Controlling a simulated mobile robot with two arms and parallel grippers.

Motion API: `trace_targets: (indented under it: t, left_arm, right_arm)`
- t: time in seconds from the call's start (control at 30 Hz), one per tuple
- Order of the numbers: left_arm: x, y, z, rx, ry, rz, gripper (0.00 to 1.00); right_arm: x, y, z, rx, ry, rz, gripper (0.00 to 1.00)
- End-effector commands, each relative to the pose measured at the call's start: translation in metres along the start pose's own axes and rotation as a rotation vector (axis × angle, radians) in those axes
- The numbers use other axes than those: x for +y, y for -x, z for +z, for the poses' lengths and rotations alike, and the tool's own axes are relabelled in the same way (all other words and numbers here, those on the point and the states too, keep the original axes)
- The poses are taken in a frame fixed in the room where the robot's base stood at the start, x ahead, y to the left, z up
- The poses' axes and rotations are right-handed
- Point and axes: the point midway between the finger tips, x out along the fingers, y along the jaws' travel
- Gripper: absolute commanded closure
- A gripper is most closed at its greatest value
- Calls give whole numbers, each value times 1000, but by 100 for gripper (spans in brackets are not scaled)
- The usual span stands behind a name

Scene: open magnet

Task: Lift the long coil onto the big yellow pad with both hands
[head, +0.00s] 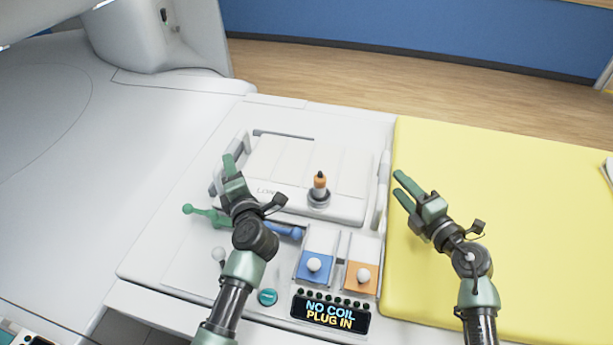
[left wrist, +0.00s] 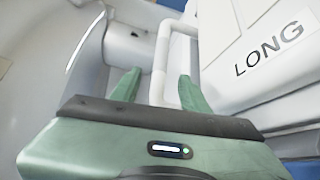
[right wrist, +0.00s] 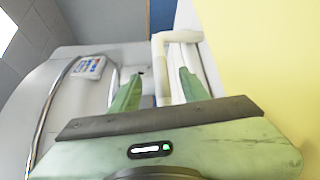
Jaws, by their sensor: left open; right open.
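The long coil (head: 340,178) is a white panelled slab lying on the white table, with a pale handle on each side. Its label LONG (left wrist: 268,50) shows in the left wrist view. My left gripper (head: 230,168) is open above the coil's left side and hides part of it. The left handle (left wrist: 161,65) lines up between its fingers. My right gripper (head: 400,186) is open over the pad's left edge, right of the coil. The right handle (right wrist: 164,65) lines up between its fingers; contact is unclear. The big yellow pad (head: 520,190) is bare where it shows.
An orange-tipped plug (head: 319,188) stands at the coil's front. Blue (head: 314,267) and orange (head: 362,276) sockets with white knobs sit in front of it. A display (head: 330,313) reads NO COIL PLUG IN. A green lever (head: 205,213) is beside my left arm. The magnet housing (head: 165,35) rises behind left.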

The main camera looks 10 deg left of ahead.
Motion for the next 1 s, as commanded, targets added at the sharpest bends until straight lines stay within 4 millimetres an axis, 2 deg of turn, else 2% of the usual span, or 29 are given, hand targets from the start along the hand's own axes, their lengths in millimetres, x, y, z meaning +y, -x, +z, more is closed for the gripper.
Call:
trace_targets:
  t: [0.17, 0.4, 0.6, 1.0]
  left_arm:
    - [1, -12, 0, 0, -2, 3, 55]
    - [1, -49, 0, 0, -3, 3, 55]
    - [1, -72, 0, -1, -2, 2, 55]
    - [0, -78, 0, 0, 0, 0, 55]
  right_arm:
    - [0, -12, 0, 0, -2, 2, 55]
    - [1, -49, 0, 1, -3, 2, 55]
    - [0, -72, 0, 0, -2, 1, 55]
    - [0, -78, 0, 0, 0, 0, 55]
